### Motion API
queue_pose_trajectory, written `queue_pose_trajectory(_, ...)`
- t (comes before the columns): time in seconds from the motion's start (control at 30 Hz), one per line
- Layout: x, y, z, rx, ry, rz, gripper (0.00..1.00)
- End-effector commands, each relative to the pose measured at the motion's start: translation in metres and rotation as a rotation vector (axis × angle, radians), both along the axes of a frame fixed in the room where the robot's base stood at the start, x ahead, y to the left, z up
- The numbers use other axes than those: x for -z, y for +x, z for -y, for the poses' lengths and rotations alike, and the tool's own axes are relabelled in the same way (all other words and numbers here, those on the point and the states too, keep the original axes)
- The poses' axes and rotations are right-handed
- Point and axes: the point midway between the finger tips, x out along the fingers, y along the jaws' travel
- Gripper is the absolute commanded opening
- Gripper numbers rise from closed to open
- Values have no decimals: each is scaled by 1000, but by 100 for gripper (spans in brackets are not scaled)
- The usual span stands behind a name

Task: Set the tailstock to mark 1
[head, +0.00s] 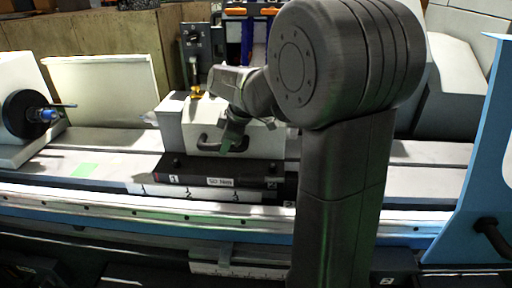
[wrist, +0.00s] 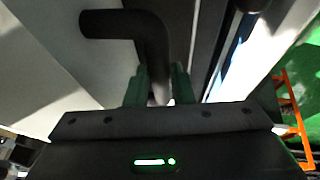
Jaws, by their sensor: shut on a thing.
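The tailstock (head: 172,128) is a pale box on a black base (head: 215,172) in the middle of the head view. Its dark curved handle (head: 207,143) is on the front face. My gripper (head: 229,143) is at the handle's right end. In the wrist view the green fingers (wrist: 160,75) are shut on the handle (wrist: 125,24), with its bar between them. A pale scale strip (head: 212,194) marked 1, 2 and 3 runs just below the base. I cannot tell which mark the tailstock is set to.
The base carries a "50 Nm" label (head: 220,182) and plates numbered 1 and 2. A black round workhead part (head: 22,117) is at the far left. Bare table (head: 118,160) lies left of the tailstock. A blue machine frame (head: 478,180) stands at the right.

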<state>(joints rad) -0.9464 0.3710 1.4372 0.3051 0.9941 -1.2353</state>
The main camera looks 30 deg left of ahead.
Motion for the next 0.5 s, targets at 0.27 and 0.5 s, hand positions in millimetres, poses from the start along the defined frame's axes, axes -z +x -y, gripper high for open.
queue_pose_trajectory(0.27,0,-19,-39,-5,-1,-2,0)
queue_pose_trajectory(0.5,0,-22,-47,-3,-1,-1,0)
